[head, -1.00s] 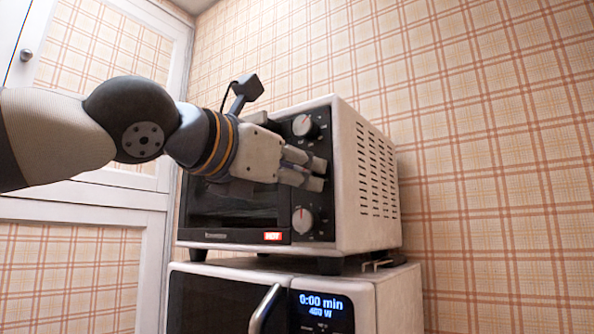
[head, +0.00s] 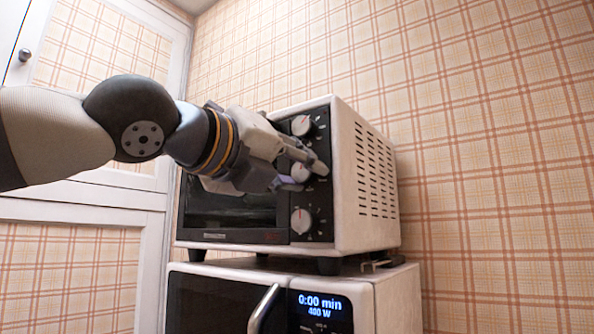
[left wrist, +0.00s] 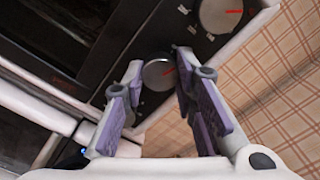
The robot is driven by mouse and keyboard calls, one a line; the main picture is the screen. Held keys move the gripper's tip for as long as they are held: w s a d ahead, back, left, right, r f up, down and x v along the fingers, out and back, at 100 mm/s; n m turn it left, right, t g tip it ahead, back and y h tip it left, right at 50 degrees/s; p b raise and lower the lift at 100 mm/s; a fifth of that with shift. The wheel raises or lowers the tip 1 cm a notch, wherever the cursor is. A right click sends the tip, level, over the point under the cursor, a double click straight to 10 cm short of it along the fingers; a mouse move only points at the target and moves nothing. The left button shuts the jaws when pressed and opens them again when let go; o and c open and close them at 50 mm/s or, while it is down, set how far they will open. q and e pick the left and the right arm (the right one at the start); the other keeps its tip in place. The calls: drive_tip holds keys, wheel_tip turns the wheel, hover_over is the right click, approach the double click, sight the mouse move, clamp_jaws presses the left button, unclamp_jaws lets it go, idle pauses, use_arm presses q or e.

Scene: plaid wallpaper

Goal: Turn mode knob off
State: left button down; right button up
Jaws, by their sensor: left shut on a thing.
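The toaster oven (head: 366,225) has a column of round pale knobs on its dark front panel. The top knob (head: 302,125) and bottom knob (head: 301,221) are uncovered. The middle knob (head: 300,172) is between the fingers of my left gripper (head: 302,176), which is shut on it. Another knob (left wrist: 220,14) shows at the top there. I cannot read the knob labels. My right gripper is not in view.
The toaster oven stands on a microwave (head: 400,300) with a lit display and a curved handle (head: 264,308). White cabinet doors (head: 85,190) are at the left. The plaid wall (head: 490,150) is behind and to the right.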

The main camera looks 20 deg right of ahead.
use_arm(q)
drive_tip(key=shift+r+n, duration=0.15)
drive_tip(key=shift+n, duration=1.35)
drive_tip(key=c, duration=1.3)
unclamp_jaws()
drive_tip(key=v, duration=1.2)
